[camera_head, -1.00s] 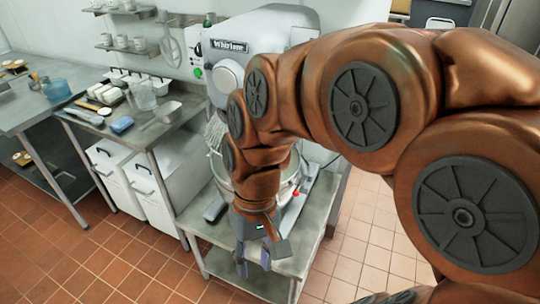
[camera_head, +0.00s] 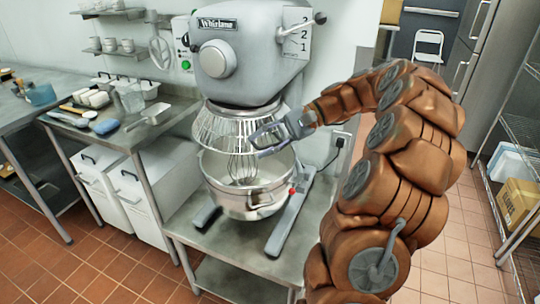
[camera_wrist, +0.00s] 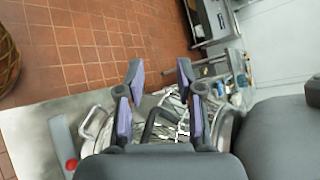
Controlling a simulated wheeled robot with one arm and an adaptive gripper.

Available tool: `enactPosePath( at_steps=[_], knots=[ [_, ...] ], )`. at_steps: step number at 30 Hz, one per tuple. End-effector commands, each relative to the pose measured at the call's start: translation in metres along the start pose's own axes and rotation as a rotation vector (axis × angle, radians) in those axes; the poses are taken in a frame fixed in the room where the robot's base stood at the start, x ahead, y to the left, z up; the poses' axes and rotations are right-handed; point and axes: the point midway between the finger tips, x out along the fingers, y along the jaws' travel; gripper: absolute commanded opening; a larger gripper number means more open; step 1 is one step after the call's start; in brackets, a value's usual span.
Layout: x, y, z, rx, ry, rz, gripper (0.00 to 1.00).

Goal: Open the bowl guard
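The bowl guard (camera_head: 218,130) is a wire cage hanging under the grey mixer head (camera_head: 240,65), above the steel bowl (camera_head: 252,200). The whisk (camera_head: 241,168) shows below it, reaching into the bowl. My gripper (camera_head: 256,146) is at the guard's right front side, with its fingers pointing left and spread. In the wrist view my gripper (camera_wrist: 159,76) is open, with two purple-grey pads apart. A dark bar and the guard's wires (camera_wrist: 172,112) show between and behind the fingers. I cannot tell whether the fingers touch the guard.
The mixer stands on a steel table (camera_head: 228,236). A side counter (camera_head: 120,135) with containers and utensils stands at left, with white bins (camera_head: 135,190) under it. A wire shelf with a cardboard box (camera_head: 517,200) is at far right. The tiled floor (camera_head: 455,235) is clear at right.

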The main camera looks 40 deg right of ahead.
Motion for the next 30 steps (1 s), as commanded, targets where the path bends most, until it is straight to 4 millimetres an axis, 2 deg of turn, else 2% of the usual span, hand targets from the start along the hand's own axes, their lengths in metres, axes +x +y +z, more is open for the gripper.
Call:
enactPosePath(
  at_steps=[1,6,9,12,17,30],
  knots=[
    [-0.017,0.011,-0.019,0.02,0.016,-0.052,0.36],
    [-0.064,0.026,-0.049,0.05,0.054,-0.176,0.36],
    [-0.081,0.033,-0.057,0.057,0.069,-0.215,0.36],
    [-0.089,0.036,-0.061,0.063,0.074,-0.235,0.36],
    [-0.085,0.034,-0.062,0.063,0.076,-0.242,0.36],
    [-0.033,0.021,-0.064,0.063,0.072,-0.239,0.36]
  ],
)
